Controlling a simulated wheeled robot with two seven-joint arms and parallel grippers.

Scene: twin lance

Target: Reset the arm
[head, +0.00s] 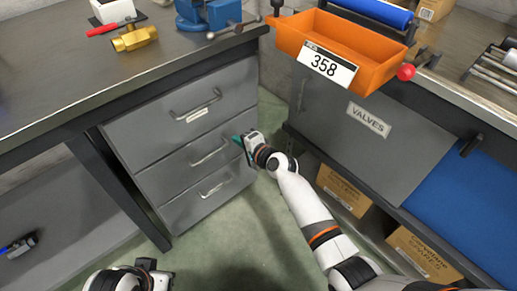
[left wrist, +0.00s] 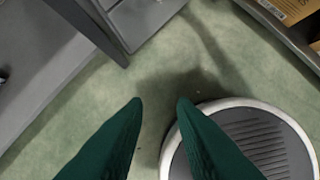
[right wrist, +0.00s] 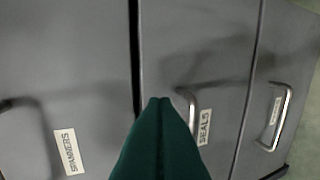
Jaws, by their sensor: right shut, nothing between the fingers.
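My right gripper (head: 239,141) is shut and empty, with dark green fingers, in front of the grey drawer unit. In the right wrist view its closed fingertips (right wrist: 160,103) are beside the handle of the drawer labelled SEALS (right wrist: 204,127); I cannot tell whether they touch it. The drawer labelled SPANNERS (right wrist: 66,152) is to the left there. My left gripper (left wrist: 160,104) is open and empty, its fingers apart above the green floor. In the head view only part of my left arm shows at the bottom edge.
An orange bin (head: 345,42) marked 358 sits on the right bench beside a red knob (head: 406,72). A blue vise (head: 209,14) and a brass part (head: 134,38) are on the left bench. A VALVES panel (head: 369,119) and cardboard boxes (head: 343,189) are at right. Floor between is clear.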

